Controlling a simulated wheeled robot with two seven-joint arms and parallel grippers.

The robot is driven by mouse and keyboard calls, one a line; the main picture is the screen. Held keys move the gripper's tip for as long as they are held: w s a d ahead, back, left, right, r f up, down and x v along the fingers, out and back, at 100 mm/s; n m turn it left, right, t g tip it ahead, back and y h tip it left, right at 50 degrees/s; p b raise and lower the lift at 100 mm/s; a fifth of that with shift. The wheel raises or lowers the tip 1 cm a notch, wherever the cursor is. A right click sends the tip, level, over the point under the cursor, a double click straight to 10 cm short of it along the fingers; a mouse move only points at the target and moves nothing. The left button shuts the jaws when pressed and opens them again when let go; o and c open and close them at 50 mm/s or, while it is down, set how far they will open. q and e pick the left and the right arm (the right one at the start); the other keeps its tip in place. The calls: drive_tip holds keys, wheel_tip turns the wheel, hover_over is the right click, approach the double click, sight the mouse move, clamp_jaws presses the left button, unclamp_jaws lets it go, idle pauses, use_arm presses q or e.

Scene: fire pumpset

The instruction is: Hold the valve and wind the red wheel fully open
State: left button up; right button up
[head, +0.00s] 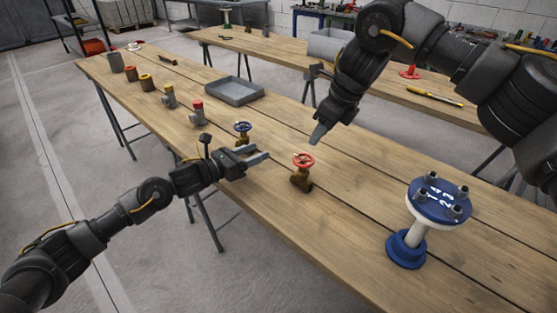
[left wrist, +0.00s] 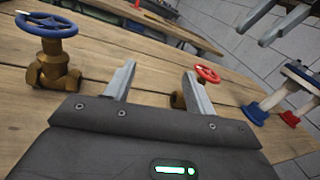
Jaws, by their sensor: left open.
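The valve with the red wheel (head: 303,160) stands upright on the wooden table, with a brass body (head: 301,180). In the left wrist view its red wheel (left wrist: 207,74) shows behind a finger, and its body is partly hidden. My left gripper (head: 262,154) is open and empty, to the left of the red-wheeled valve and apart from it. It also shows in the left wrist view (left wrist: 157,85). My right gripper (head: 318,134) is above and behind the valve, pointing down, apart from the wheel; its finger gap cannot be made out in the head view.
A similar valve with a blue wheel (head: 242,128) stands just behind my left gripper. A blue flanged pipe piece (head: 440,200) stands at the right. A grey tray (head: 234,91) and several small fittings (head: 169,97) are further back. The table front between valve and flange is clear.

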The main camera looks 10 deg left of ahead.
use_arm(q)
drive_tip(key=s+d+r+m+g+h, duration=0.25)
drive_tip(key=s+d+m, duration=0.2)
drive_tip(key=d, duration=0.35)
approach(297, 176)
drive_tip(key=shift+y, duration=0.25)
drive_tip(key=x, duration=0.2)
drive_tip(key=r+x, duration=0.1)
drive_tip(key=x, duration=0.1)
drive_tip(key=shift+s+d, duration=0.1)
drive_tip(key=shift+d, duration=0.05)
drive_tip(key=x, duration=0.6)
drive_tip(key=shift+d+f, duration=0.2)
drive_tip(key=shift+f, duration=0.05)
drive_tip(key=shift+w+d, duration=0.35)
drive_tip(key=shift+d, duration=0.1)
clamp_jaws()
